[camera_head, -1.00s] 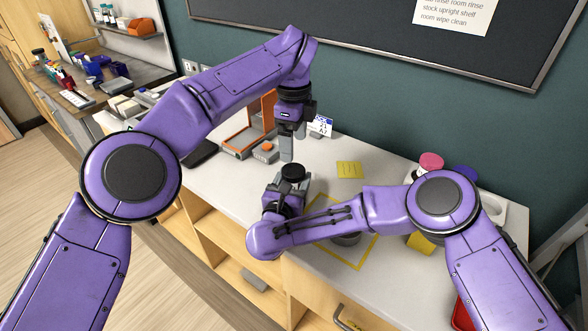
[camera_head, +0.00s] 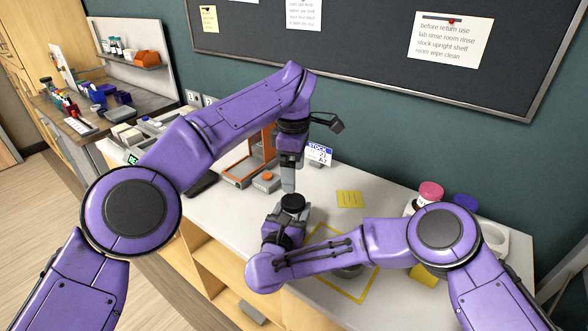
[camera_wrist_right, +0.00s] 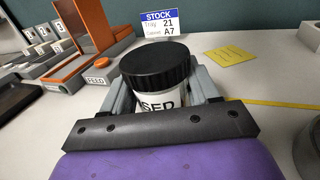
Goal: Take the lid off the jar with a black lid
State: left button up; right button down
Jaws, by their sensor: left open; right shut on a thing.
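The jar with the black lid (camera_head: 292,202) stands at the middle of the bench, its lid on top. In the right wrist view the black ridged lid (camera_wrist_right: 156,66) sits on a white jar (camera_wrist_right: 165,104) with a label partly reading "SED". My right gripper (camera_head: 285,220) is shut on the jar body, with a finger on each side below the lid. My left gripper (camera_head: 288,183) is open, pointing down just above the lid, apart from it as far as I can tell. Its fingertips overlap in the head view, so the gap between them is hidden.
An orange-framed device (camera_head: 250,165) stands behind to the left. A stock card (camera_head: 318,154) is at the back, with a yellow note (camera_head: 349,198) on the bench. Jars with pink (camera_head: 431,190) and purple (camera_head: 466,202) lids stand at the right. A yellow-taped square (camera_head: 352,290) lies partly under my right arm.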

aim_at(293, 201)
pick_arm(q)
jog(key=m, duration=0.8)
jog(key=shift+f+m, duration=0.1)
jog(key=shift+m, duration=0.3)
notch_tip(293, 201, down, 8)
jog(key=shift+r, duration=0.1)
jog(key=c, duration=1.1)
jog(key=n, duration=2.3)
jog(key=shift+s, duration=0.1)
jog(key=n, duration=1.1)
jog(key=shift+r+n, duration=0.1)
jog(key=shift+n, duration=0.3)
jog(key=n, duration=1.9)
jog(key=shift+d, duration=0.1)
